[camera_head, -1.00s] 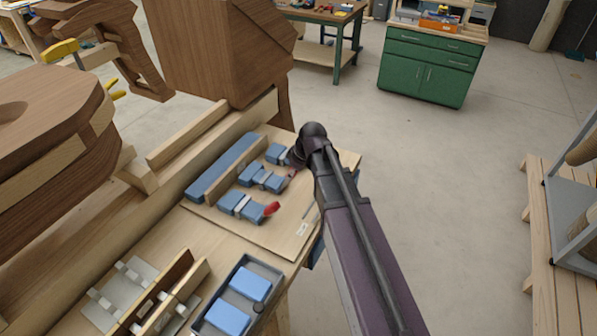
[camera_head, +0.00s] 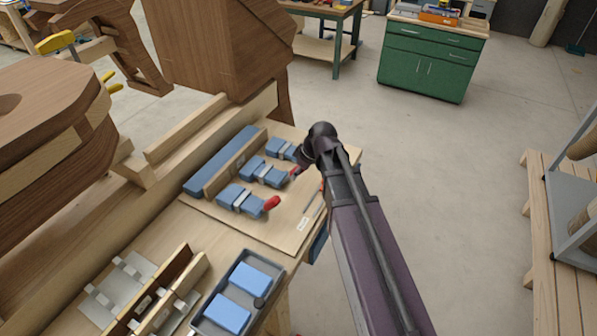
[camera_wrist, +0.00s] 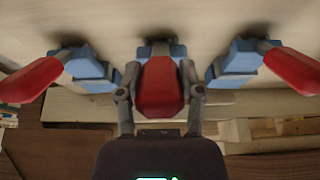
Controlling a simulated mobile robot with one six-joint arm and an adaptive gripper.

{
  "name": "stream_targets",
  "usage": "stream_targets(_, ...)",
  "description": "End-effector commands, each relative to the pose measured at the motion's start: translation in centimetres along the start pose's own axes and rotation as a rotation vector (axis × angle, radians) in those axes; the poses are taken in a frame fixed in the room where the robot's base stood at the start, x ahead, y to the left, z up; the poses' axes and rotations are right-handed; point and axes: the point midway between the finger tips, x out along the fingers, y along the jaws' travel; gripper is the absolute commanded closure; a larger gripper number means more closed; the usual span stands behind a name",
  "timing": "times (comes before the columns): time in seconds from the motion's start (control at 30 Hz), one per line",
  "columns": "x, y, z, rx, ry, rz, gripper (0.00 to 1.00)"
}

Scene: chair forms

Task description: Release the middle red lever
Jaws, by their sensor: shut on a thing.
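Three blue clamps with red levers sit in a row on a wooden board (camera_head: 285,232). In the wrist view the middle red lever (camera_wrist: 160,90) lies between the two fingers of my gripper (camera_wrist: 158,78), which is shut on it. The left red lever (camera_wrist: 30,80) and right red lever (camera_wrist: 293,70) stand apart from the fingers. In the head view the middle clamp (camera_head: 262,173) is partly covered at its lever end by my gripper (camera_head: 297,168). The near clamp (camera_head: 240,199) with its red lever (camera_head: 271,203) is in clear view.
A long blue block (camera_head: 220,165) and a wooden strip run behind the clamps. A dark tray (camera_head: 262,295) with blue blocks stands nearer on the bench. Large wooden chair forms (camera_head: 50,140) rise at left. The floor (camera_head: 455,200) right of my arm is open.

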Motion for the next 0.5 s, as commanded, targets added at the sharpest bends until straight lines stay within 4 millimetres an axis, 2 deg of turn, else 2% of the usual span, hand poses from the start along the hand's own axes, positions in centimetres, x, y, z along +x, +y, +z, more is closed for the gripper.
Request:
stream_targets(0.03,0.00,-0.30,0.42,0.000,-0.011,-0.005,1.00)
stream_targets(0.07,0.01,-0.32,0.42,-0.001,-0.011,-0.005,0.46)
stream_targets(0.1,0.01,-0.32,0.40,-0.001,-0.011,-0.005,0.34)
stream_targets(0.17,0.02,-0.31,0.36,-0.001,-0.009,-0.004,0.17)
stream_targets(0.5,0.04,-0.25,0.12,-0.001,-0.005,-0.004,0.17)
